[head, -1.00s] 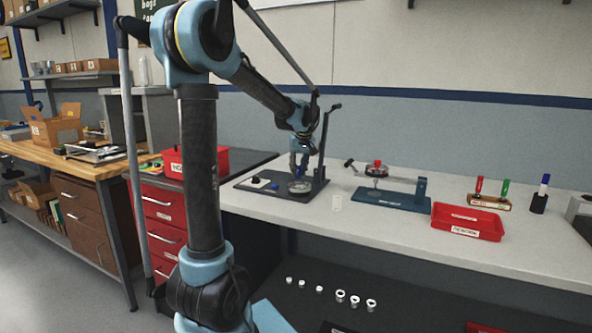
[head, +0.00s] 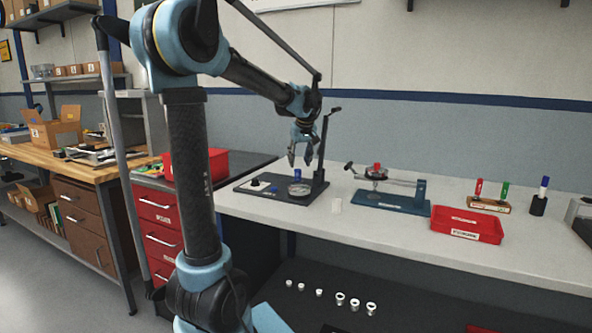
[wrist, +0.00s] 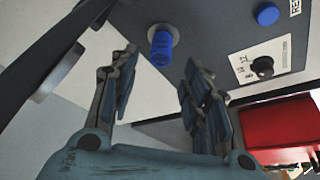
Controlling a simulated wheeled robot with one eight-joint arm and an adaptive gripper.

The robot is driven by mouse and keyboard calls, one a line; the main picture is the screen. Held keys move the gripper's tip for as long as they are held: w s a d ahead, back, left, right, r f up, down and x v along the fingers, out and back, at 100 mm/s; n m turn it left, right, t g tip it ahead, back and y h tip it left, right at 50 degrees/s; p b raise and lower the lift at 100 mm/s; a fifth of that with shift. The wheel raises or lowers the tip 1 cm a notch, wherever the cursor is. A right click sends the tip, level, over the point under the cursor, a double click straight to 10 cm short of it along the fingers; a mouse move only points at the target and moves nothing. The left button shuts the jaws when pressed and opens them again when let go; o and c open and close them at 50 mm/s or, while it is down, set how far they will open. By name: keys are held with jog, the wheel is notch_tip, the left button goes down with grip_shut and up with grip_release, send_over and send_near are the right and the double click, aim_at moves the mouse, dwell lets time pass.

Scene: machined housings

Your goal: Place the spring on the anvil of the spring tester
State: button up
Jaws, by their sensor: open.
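The spring tester is a dark base (head: 262,190) with a round gauge, an upright column (head: 322,155) and a lever on top. The blue spring (wrist: 162,48) stands upright on the grey round anvil (wrist: 175,32) in the wrist view. In the head view the spring (head: 297,174) shows as a small blue cylinder behind the gauge. My gripper (head: 301,160) is open and empty just above the spring. In the wrist view its fingertips (wrist: 160,62) are spread to either side, apart from the spring.
The tester's column and lever stand close to the right of my gripper. A red bin (head: 205,163) is to the left.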

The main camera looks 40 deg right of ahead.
jog(key=d+v, duration=0.1)
jog(key=v, duration=0.5)
jog(key=a+f, duration=0.3)
jog(key=a, duration=0.7)
jog(key=w+a+f+n+y, duration=0.1)
jog(key=a+f, duration=0.1)
jog(key=a, duration=0.9)
jog(key=w+a+f+n, duration=0.1)
jog(key=a+f, duration=0.2)
jog(key=a, duration=0.7)
jog(key=shift+a+f+g, duration=0.2)
jog(key=shift+f+g, duration=0.1)
jog(key=shift+g, duration=0.1)
jog(key=s+a+f+n+g, duration=0.1)
jog(key=s+a+f+n, duration=0.1)
jog(key=s+a+f, duration=1.2)
jog(key=a+f, duration=0.3)
jog(key=a, duration=0.1)
jog(key=shift+s+a+y, duration=0.25)
jog(key=shift+s+y, duration=0.05)
jog(key=shift+s, duration=0.1)
jog(key=shift+f, duration=0.15)
